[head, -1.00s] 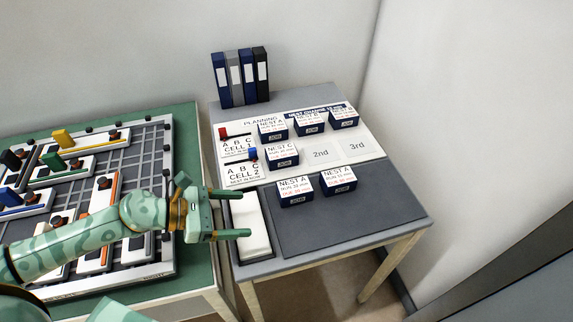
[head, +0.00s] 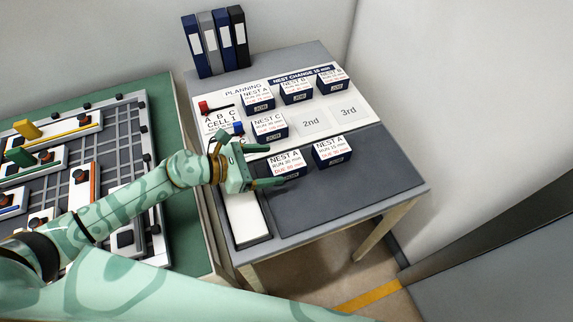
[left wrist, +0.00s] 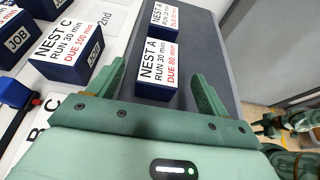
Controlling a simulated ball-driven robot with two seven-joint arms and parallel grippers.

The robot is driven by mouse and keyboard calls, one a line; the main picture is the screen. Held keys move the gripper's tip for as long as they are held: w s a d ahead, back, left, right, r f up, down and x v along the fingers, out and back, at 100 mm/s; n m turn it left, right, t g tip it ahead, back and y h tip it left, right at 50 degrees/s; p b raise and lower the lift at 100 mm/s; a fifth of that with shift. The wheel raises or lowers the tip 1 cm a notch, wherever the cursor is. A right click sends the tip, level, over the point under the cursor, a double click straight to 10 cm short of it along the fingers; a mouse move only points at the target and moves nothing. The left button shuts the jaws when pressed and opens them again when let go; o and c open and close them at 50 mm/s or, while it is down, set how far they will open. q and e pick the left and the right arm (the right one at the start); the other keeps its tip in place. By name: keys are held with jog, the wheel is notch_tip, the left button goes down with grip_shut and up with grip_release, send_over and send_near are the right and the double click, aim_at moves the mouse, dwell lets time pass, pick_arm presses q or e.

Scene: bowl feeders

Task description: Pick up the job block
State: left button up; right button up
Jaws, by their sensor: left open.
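The job blocks are navy with white label tops. Two stand on the dark grey mat: a NEST A block, RUN 30 min, DUE 80 min (head: 285,162), and another NEST A block (head: 332,150) to its right. Both also show in the left wrist view, the nearer (left wrist: 158,70) in front of the farther (left wrist: 164,17). My left gripper (head: 272,165) is open and empty, its fingers pointing at the nearer block from the left. In the wrist view that block lies ahead between the finger lines. Contact cannot be told. A green hand-like part of mine shows at that view's right edge; its jaws are unclear.
A NEST C block (head: 269,127) and several others stand on the white planning board (head: 312,122). Red and blue pieces sit at its left. A white tray (head: 246,217) lies below my left gripper. Binders (head: 216,42) stand behind. The mat's right part is clear.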

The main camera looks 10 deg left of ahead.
aim_at(283, 164)
pick_arm(q)
jog(key=x, duration=0.5)
jog(key=shift+f+b, duration=0.2)
jog(key=shift+b, duration=0.15)
jog(key=c, duration=1.1)
jog(key=shift+c, duration=0.2)
jog(key=shift+r, duration=0.15)
